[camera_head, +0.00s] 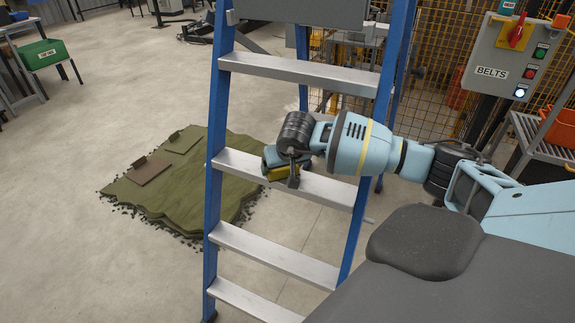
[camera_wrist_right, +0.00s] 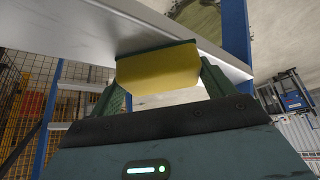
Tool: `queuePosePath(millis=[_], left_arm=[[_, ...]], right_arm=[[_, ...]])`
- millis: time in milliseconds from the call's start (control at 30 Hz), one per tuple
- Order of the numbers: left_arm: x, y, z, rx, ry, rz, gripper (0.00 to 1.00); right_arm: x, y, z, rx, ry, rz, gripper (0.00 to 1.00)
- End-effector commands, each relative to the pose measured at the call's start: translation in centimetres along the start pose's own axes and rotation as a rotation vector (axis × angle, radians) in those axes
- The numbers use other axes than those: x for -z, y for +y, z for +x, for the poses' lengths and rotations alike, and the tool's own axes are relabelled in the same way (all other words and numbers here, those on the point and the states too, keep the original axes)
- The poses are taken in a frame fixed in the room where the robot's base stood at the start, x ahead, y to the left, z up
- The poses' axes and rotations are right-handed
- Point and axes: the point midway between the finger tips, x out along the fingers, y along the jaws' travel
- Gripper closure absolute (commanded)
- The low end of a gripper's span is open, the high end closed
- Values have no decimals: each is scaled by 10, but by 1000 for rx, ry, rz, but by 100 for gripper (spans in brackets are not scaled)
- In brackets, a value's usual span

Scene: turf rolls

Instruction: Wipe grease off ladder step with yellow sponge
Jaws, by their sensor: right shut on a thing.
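A blue ladder with grey metal steps (camera_head: 316,182) stands upright in the middle of the head view. My right gripper (camera_head: 288,170) is at the left part of one middle step. It is shut on the yellow sponge (camera_head: 277,174), which has a dark green layer on one side. In the right wrist view the sponge (camera_wrist_right: 158,72) sits between the two fingers, with its green side against or very close to the step (camera_wrist_right: 150,25); contact cannot be told for sure. I can make out no grease on the visible step surface. My left gripper is not in view.
A stack of green turf (camera_head: 190,185) lies on the floor left of the ladder. A control box labelled BELTS (camera_head: 492,72) and a grey shelf (camera_head: 535,140) stand at the right. Yellow mesh fencing (camera_head: 450,60) is behind.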

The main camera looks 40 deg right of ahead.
Motion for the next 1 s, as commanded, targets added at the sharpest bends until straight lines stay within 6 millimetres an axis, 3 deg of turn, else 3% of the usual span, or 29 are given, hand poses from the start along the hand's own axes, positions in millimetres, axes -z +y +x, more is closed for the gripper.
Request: queuePosePath(millis=[1000], left_arm=[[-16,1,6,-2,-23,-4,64]], right_arm=[[22,-27,14,0,-4,-1,37]])
